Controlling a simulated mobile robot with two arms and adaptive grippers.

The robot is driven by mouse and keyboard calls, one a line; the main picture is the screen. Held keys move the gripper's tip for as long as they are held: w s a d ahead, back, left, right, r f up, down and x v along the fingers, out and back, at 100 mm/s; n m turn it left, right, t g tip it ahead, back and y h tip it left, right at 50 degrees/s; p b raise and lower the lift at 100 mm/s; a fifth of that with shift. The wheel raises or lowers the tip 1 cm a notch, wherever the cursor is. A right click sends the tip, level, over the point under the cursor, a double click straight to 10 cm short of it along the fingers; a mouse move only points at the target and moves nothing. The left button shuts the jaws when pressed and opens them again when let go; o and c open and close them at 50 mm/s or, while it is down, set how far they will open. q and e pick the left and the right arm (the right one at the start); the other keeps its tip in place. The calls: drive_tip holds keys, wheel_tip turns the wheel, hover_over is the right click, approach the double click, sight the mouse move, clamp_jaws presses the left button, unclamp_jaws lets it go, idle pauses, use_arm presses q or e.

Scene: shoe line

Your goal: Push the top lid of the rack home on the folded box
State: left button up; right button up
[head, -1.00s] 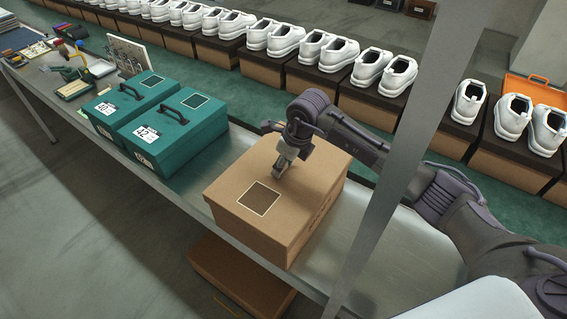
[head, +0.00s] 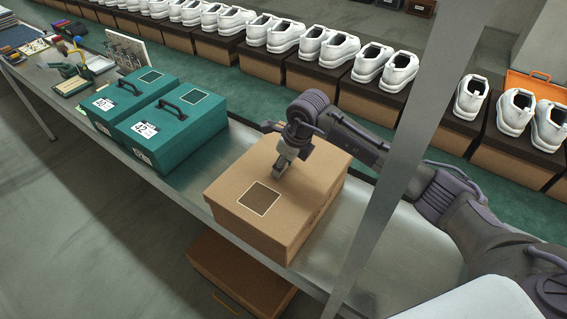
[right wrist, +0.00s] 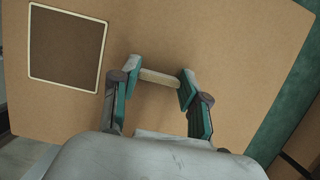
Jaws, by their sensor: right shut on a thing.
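The brown box (head: 320,228) stands on the metal table with its brown lid (head: 300,163) on top. A dark square with a pale border (head: 259,198) marks the lid. My right gripper (head: 279,173) points down onto the middle of the lid. In the right wrist view its two green-lined fingers (right wrist: 158,90) are closed on the ends of a short pale bar handle (right wrist: 159,78) on the lid. Whether a gap is left between lid and box cannot be told from these views. My left gripper is out of view.
Two teal boxes (head: 172,120) with black handles stand to the left on the table. White shoes (head: 400,70) on brown boxes line the green belt behind. A grey post (head: 392,190) crosses in front at right. Another brown box (head: 235,275) sits below the table.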

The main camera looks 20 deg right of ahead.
drive_tip(key=shift+f, duration=0.2)
drive_tip(key=o, duration=1.1)
drive_tip(key=v, duration=1.2)
